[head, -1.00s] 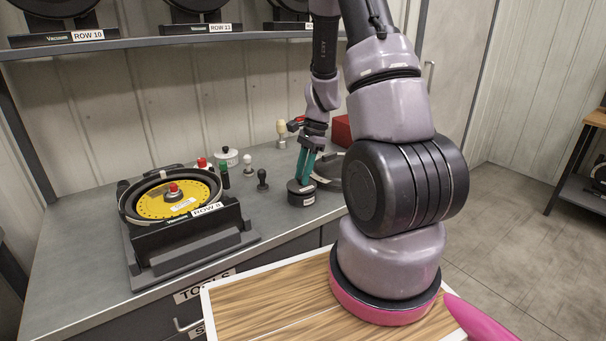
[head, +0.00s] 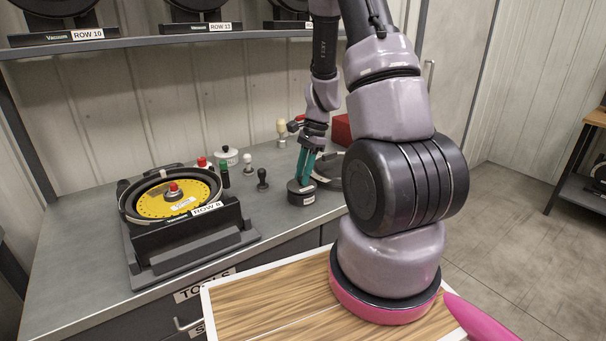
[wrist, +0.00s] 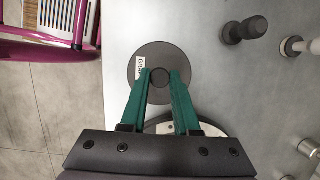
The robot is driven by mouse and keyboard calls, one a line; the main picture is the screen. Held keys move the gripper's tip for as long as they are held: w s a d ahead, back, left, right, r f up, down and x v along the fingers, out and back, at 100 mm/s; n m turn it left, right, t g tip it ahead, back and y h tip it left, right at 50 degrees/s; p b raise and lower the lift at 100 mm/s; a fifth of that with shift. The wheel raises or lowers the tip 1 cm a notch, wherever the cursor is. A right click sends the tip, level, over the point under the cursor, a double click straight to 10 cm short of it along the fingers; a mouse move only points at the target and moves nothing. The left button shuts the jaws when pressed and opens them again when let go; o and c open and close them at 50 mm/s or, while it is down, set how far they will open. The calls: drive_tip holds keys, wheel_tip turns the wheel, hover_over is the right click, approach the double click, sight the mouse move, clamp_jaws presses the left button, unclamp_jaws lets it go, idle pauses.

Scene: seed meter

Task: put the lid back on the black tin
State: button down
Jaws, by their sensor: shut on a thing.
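The black tin (head: 301,197) stands on the grey bench, right of the seed meter, with a pale label on its front. My gripper (head: 304,180) points down over it with teal fingers. In the wrist view, a dark round lid (wrist: 160,50) with a small black knob (wrist: 160,76) lies below my gripper (wrist: 160,77). The fingers are shut on the knob, one on each side. A white label shows at the left of the disc. The lid looks level over the tin; whether its rim is fully seated I cannot tell.
The seed meter (head: 150,232) with a yellow disc stands at the left. A red box (head: 341,131) is behind. A curved metal thing lies partly hidden beside my gripper.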

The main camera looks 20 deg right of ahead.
idle(0.3)
drive_tip(key=shift+c, duration=0.5)
unclamp_jaws()
drive_tip(key=shift+r, duration=3.5)
clamp_jaws()
